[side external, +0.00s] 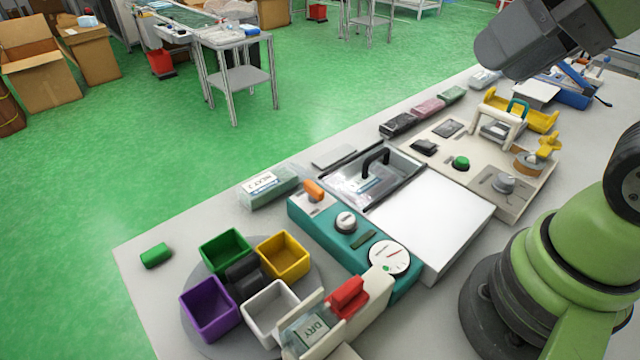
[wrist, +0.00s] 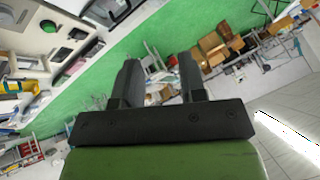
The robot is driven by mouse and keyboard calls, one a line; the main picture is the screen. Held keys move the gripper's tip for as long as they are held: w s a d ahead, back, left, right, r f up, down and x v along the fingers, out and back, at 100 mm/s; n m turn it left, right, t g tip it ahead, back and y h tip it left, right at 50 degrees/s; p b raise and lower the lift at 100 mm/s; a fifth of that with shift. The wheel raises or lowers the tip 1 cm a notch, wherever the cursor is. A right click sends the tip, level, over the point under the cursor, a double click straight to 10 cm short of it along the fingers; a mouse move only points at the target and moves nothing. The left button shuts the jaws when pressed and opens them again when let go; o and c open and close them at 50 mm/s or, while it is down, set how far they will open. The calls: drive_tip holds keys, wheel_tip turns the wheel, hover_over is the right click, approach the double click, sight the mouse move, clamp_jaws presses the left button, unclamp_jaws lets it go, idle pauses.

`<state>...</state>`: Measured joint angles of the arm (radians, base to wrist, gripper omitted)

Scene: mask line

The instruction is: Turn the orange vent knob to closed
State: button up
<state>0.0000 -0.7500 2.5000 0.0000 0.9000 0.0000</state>
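The orange vent knob (side external: 314,190) sits on a pale plate at the far left end of a teal panel (side external: 330,235) in the side view. It is a small elongated handle; I cannot read any position marks by it. In the wrist view my gripper (wrist: 159,78) has its two dark fingers apart, with nothing between them. My gripper is outside the side view, where only arm parts show at the right. I cannot make out the orange knob in the wrist view.
The teal panel also carries a silver knob (side external: 346,222) and a round dial (side external: 389,256). A clear lid with a black handle (side external: 376,162) stands behind. A red block (side external: 348,297) and colored bins (side external: 225,250) are in front. A green button (side external: 461,162) is on the beige panel.

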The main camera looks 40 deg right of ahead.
drive_tip(key=shift+o, duration=0.4)
drive_tip(key=o, duration=0.3)
drive_tip(key=shift+w, duration=0.1)
drive_tip(key=shift+o, duration=1.3)
drive_tip(key=shift+w+r+n, duration=0.1)
drive_tip(key=shift+w+n, duration=0.2)
drive_tip(key=shift+n, duration=0.1)
drive_tip(key=n+g+h, duration=0.2)
drive_tip(key=n+g, duration=0.5)
drive_tip(key=n, duration=1.4)
hover_over(314, 185)
wheel_tip(314, 185, down, 16)
drive_tip(key=shift+f, duration=0.1)
wheel_tip(314, 185, down, 9)
drive_tip(key=shift+f, duration=0.1)
